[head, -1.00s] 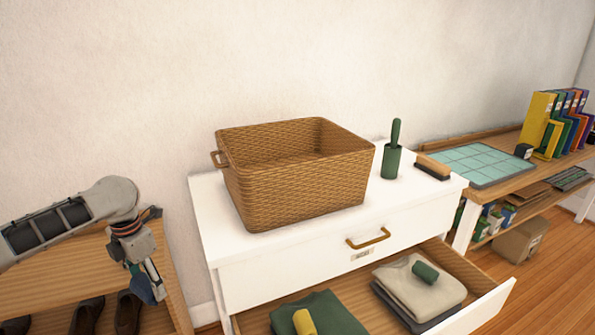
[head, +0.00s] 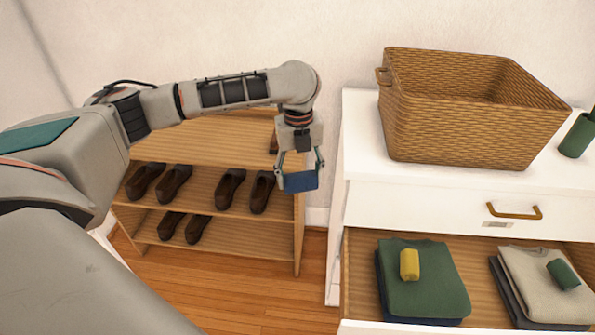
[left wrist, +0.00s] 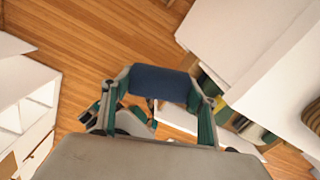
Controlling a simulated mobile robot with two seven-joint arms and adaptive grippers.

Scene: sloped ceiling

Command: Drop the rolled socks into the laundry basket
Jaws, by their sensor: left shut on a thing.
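My left gripper (head: 299,178) is shut on a dark blue roll of socks (head: 299,183), held in the air left of the white dresser, in front of the shoe rack. In the left wrist view the blue roll (left wrist: 160,82) spans between the fingers. The brown woven laundry basket (head: 470,125) stands upright on the dresser top, to the right of the gripper and apart from it. Its inner floor is hidden by the front wall. A yellow roll (head: 409,264) and a green roll (head: 563,274) lie on folded clothes in the drawer.
The dresser (head: 360,150) has its drawer open, holding folded sweaters (head: 430,285). A wooden shoe rack (head: 190,140) with several brown shoes stands on the left. A green object (head: 578,135) stands right of the basket. The air between gripper and basket is clear.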

